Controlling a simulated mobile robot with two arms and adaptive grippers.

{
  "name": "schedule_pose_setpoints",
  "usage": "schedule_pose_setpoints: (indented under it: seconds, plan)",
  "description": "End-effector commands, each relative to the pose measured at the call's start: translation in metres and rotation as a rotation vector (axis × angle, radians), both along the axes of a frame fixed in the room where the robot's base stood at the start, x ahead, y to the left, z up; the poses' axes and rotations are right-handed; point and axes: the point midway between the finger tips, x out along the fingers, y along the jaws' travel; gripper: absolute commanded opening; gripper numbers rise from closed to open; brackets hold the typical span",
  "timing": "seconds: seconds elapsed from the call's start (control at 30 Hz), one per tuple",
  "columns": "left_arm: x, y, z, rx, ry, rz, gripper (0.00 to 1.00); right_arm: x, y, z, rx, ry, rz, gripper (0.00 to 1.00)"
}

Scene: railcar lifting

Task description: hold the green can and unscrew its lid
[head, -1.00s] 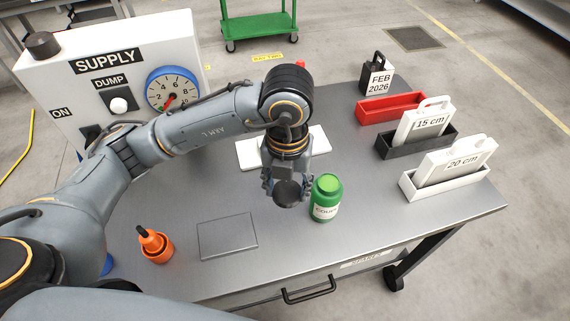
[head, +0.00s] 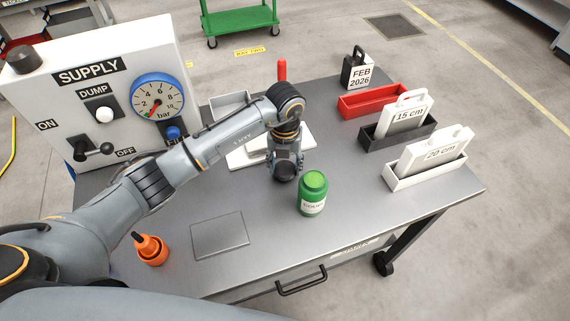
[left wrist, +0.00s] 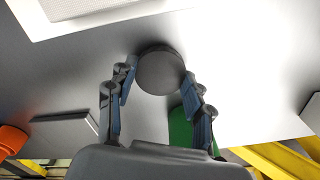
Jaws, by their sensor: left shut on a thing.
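The green can (head: 313,194) stands upright on the grey table with a green top on it and a white label. My left gripper (head: 286,168) is just behind and left of the can, apart from it in the head view. In the left wrist view the fingers (left wrist: 160,82) are shut on a dark round piece (left wrist: 160,70). Part of the green can (left wrist: 180,128) shows beside the right-hand finger, which hides some of it. My right gripper is in neither view.
The supply box (head: 100,100) with its gauge stands at the table's left. Red (head: 374,103), black (head: 396,136) and white (head: 426,173) trays line the right. Bare table lies around the can.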

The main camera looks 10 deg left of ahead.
Motion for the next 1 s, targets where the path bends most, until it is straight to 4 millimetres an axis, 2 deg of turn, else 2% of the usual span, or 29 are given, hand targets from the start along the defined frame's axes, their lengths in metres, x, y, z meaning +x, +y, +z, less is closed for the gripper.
schedule_pose_setpoints:
  seconds: [0.03, 0.1, 0.5, 0.53, 0.6, 0.63, 1.0]
  plan:
    - [0.0, 0.0, -0.003, -0.001, 0.003, 0.001, 0.13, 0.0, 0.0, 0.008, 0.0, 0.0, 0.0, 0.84]
    - [0.0, 0.0, -0.009, -0.001, 0.0, 0.001, 0.13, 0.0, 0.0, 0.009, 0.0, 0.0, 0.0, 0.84]
    - [0.001, 0.0, -0.017, -0.001, -0.003, 0.0, 0.13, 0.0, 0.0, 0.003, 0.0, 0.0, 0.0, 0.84]
    - [0.001, 0.0, -0.015, -0.002, -0.003, 0.0, 0.57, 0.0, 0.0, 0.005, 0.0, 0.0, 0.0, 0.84]
    - [0.001, 0.0, -0.015, -0.002, -0.003, 0.001, 0.71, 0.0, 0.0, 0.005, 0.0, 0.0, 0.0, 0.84]
    - [0.001, 0.0, -0.015, -0.002, -0.002, 0.001, 0.74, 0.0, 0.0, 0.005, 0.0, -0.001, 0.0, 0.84]
    - [0.001, 0.0, -0.01, -0.002, -0.002, 0.001, 0.74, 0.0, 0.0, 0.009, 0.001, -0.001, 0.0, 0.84]
